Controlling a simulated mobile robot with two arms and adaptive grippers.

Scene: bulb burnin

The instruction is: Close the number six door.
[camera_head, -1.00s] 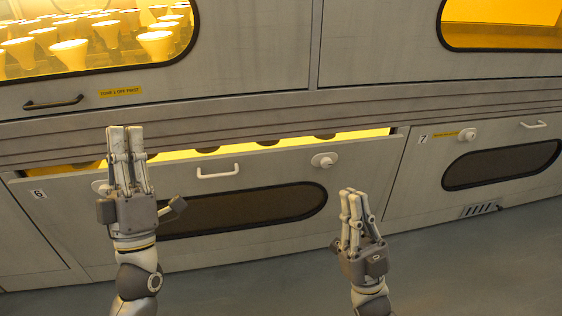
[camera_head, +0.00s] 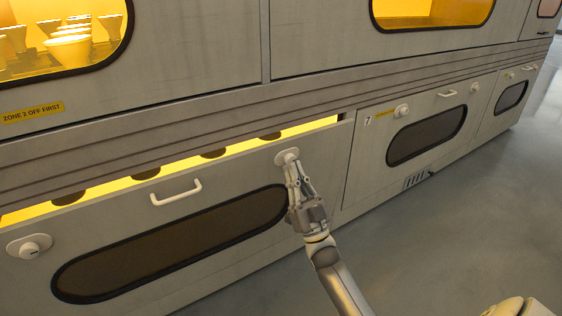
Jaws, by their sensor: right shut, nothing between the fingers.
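The number six door (camera_head: 110,232) is the lower panel at the left, with a white handle (camera_head: 176,191) and a long dark window. A lit yellow gap shows along its top edge, so it stands slightly open. A white round knob (camera_head: 29,247) is at its left end and another knob (camera_head: 287,155) at its right end. My right gripper (camera_head: 293,170) is shut and empty, its fingertips at or just under the right knob; I cannot tell whether they touch it. Its number label is out of view, as is my left gripper.
The number seven door (camera_head: 373,165) is shut to the right, with a further lower door (camera_head: 497,100) beyond it. Above are lit upper windows and a yellow label (camera_head: 33,112). Grey floor (camera_head: 455,215) is clear at the right.

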